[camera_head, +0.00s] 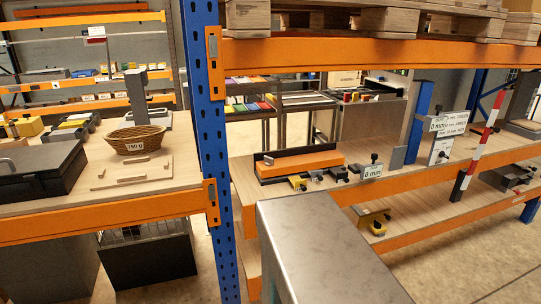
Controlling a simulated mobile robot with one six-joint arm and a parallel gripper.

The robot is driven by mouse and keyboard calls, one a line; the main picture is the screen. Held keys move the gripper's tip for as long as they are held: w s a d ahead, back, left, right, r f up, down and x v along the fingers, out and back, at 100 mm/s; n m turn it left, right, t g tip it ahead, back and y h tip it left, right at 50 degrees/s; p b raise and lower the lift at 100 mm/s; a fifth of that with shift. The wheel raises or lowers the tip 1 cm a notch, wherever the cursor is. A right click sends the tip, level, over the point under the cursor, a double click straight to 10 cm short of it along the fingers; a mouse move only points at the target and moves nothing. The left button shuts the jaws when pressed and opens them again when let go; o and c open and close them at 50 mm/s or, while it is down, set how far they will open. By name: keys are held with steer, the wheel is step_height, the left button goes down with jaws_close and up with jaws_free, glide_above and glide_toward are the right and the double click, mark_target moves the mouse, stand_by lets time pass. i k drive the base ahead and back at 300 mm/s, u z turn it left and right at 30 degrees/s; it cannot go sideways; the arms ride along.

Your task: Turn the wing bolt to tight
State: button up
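I cannot tell for sure which part is the wing bolt. Small clamp-like fittings with dark knobs stand along the front of the right shelf (410,178): a yellow fitting (298,183), a dark fitting (339,174) and a grey block with a "0 mm" label (372,171). An upright plate (440,152) with a similar label and dark knobs stands farther right. A yellow fitting with a dark knob (375,219) sits on the lower shelf. All are too small to show how tight any bolt is. My gripper is not in view.
A blue post (208,130) parts this shelf from the left one, which holds a basket (135,141) and a black case (38,170). A red-white striped post (481,140) rises at right.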

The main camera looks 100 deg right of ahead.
mark_target(269, 161)
steer(key=u, duration=0.2)
steer(key=k, duration=1.55)
steer(key=z, duration=0.3)
steer(key=k, duration=1.1)
steer(key=z, duration=0.4)
steer(key=i, duration=0.6)
steer(key=z, duration=0.15)
steer(key=k, duration=0.45)
